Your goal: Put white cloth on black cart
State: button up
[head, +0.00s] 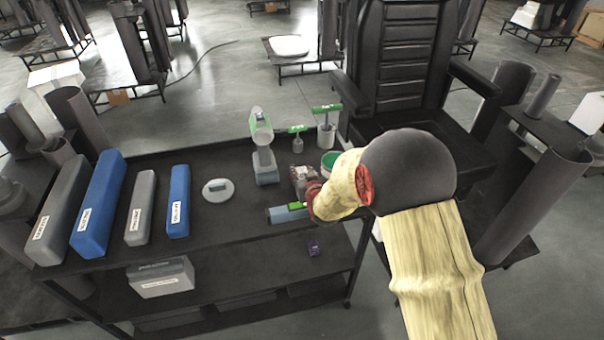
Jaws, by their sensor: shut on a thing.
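The black cart (225,240) stands in front of me on the left, with a crowded top shelf and lower shelves. My gripper (316,197) is at the right end of its top shelf, mostly hidden behind my yellow-sleeved arm. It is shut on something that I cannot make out. No white cloth can be clearly recognised. A small white patch (378,232) shows below my arm, just right of the cart; I cannot tell what it is.
Long blue and grey boxes (97,205) fill the shelf's left. A round grey disc (216,190), a green-topped tool (264,145) and a blue-grey item (288,213) lie further right. A black chair (400,80) stands behind my arm. Bare shelf shows front centre.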

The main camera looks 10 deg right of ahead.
jog(key=shift+f, duration=0.15)
jog(key=o, duration=0.9)
jog(key=shift+o, duration=0.5)
jog(key=shift+r, duration=0.25)
jog(key=p+v, duration=0.3)
jog(key=v, duration=0.8)
jog(key=shift+s+r, duration=0.2)
jog(key=shift+s, duration=0.15)
jog(key=s+r+g, duration=0.5)
jog(key=s+r, duration=1.1)
jog(key=s, duration=0.2)
jog(key=s+r+g, duration=0.2)
jog(key=s+g, duration=0.1)
jog(key=s, duration=1)
jog(key=shift+s+a+r, duration=0.15)
jog(key=shift+s+r, duration=0.05)
jog(key=shift+r, duration=0.1)
